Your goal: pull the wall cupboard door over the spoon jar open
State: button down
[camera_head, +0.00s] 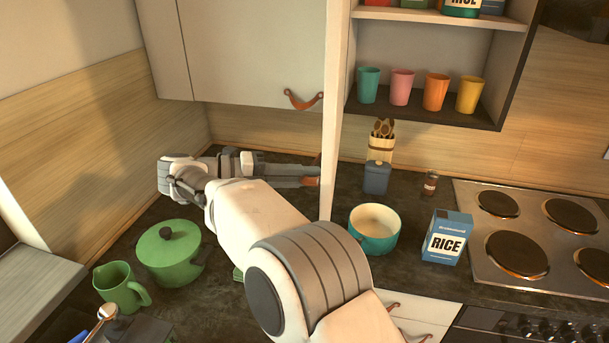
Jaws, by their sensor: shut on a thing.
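The wall cupboard door (336,110) over the spoon jar is swung out towards me. I see it nearly edge-on as a tall pale strip. To its right the cupboard's shelves (425,116) are exposed. The spoon jar (381,148), holding wooden spoons, stands on the counter behind and right of the door. My gripper (314,172) lies level at the door's left face, near its lower end. It is shut on the door's brown leather pull (318,158), which is mostly hidden by the fingers.
A closed neighbouring door with a leather pull (303,100) is above my gripper. Below are a green pot (168,252), a green jug (121,288), a teal pot (374,229), a blue canister (376,178), a rice box (446,238) and a hob (540,230). Several cups (435,91) stand on the shelf.

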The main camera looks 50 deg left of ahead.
jog(key=shift+r, duration=0.1)
jog(key=c, duration=0.8)
grip_release()
jog(key=shift+w, duration=0.1)
jog(key=shift+c, duration=0.2)
jog(key=v, duration=0.7)
jog(key=shift+s+p, duration=0.3)
